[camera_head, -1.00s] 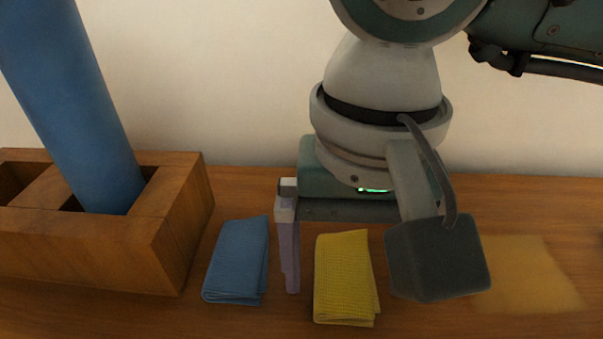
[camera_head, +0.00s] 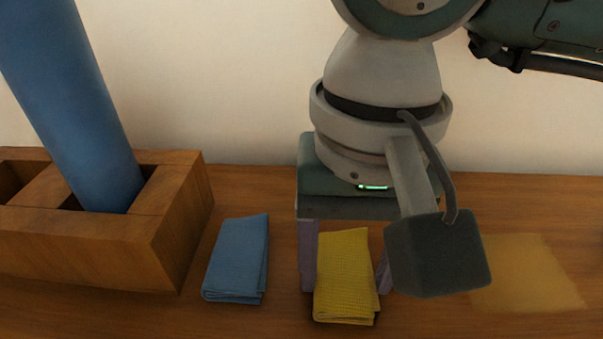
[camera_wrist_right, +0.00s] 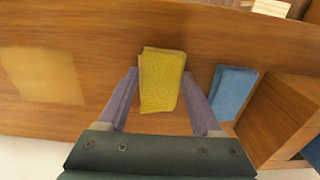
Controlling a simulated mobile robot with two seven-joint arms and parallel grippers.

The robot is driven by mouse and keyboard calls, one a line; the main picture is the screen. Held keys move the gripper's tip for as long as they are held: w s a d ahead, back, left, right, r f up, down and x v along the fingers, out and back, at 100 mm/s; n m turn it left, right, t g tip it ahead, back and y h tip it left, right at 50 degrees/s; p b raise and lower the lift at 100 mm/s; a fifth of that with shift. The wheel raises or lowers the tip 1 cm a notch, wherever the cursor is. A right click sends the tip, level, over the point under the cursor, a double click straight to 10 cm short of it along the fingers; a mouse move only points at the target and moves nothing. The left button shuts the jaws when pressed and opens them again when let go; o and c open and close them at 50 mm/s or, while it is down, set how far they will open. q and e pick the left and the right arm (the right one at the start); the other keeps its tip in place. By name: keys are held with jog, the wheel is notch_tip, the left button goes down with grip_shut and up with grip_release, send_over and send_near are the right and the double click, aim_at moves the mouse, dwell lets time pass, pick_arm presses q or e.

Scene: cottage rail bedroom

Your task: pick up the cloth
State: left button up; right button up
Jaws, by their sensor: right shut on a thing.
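A folded yellow cloth (camera_head: 345,277) lies on the wooden surface in the head view, and it also shows in the right wrist view (camera_wrist_right: 162,80). A folded blue cloth (camera_head: 237,260) lies to its left; in the right wrist view it is on the right (camera_wrist_right: 232,92). My right gripper (camera_head: 347,285) points down over the yellow cloth, with one finger at each side of it. It is shut on the yellow cloth, which still appears to rest on the surface. Part of the right finger is hidden behind the dark wrist camera block. My left gripper is out of view.
A wooden box with compartments (camera_head: 175,235) stands at the left, with a blue cylinder (camera_head: 75,110) leaning up out of it. A pale yellowish patch (camera_head: 525,273) lies on the wooden surface (camera_head: 400,318) at the right. A plain wall is behind.

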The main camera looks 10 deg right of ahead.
aim_at(347, 271)
notch_tip(347, 271, up, 20)
dwell(0.6)
jog(key=o, duration=0.8)
jog(key=c, duration=0.6)
